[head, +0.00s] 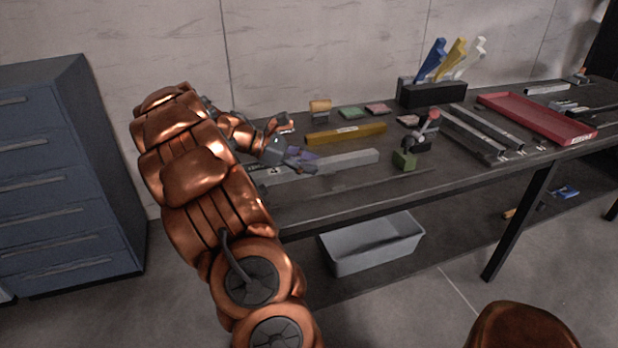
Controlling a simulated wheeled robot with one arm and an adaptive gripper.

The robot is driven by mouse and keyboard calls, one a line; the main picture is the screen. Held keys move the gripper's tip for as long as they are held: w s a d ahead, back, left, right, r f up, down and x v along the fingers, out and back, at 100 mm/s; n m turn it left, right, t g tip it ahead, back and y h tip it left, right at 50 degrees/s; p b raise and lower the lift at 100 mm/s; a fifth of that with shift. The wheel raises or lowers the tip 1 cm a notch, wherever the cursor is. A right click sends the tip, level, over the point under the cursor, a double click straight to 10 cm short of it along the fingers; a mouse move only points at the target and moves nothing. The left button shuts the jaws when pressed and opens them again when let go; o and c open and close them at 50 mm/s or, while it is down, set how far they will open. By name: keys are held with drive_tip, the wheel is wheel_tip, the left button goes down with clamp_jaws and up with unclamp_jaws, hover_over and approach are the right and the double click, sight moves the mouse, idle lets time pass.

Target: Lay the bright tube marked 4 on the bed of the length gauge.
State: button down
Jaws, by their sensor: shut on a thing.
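A long pale tube (350,159) lies level at the near left part of the bench, with a dark mark that looks like a 4 on its left part. My gripper (302,160) is over the tube's middle and looks shut on it, hiding part of it. Whether the tube touches the bench top is hard to tell. A pair of long parallel dark rails (480,132) with bright edges lies right of the middle of the bench. They may be the length gauge, but I cannot tell for sure.
A yellow bar (346,134) lies behind the tube. A red tray (537,118) is at the right. A grey bin (372,244) sits below the bench.

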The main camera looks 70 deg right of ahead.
sight(309, 176)
drive_tip(key=shift+f, duration=1.9)
drive_tip(key=c, duration=0.5)
unclamp_jaws()
drive_tip(key=shift+f, duration=0.15)
drive_tip(key=shift+w+r, duration=0.15)
drive_tip(key=shift+r, duration=0.05)
drive_tip(key=v, duration=1.1)
drive_tip(key=shift+a, duration=0.15)
drive_tip(key=shift+w+a+r, duration=0.15)
drive_tip(key=shift+w, duration=0.05)
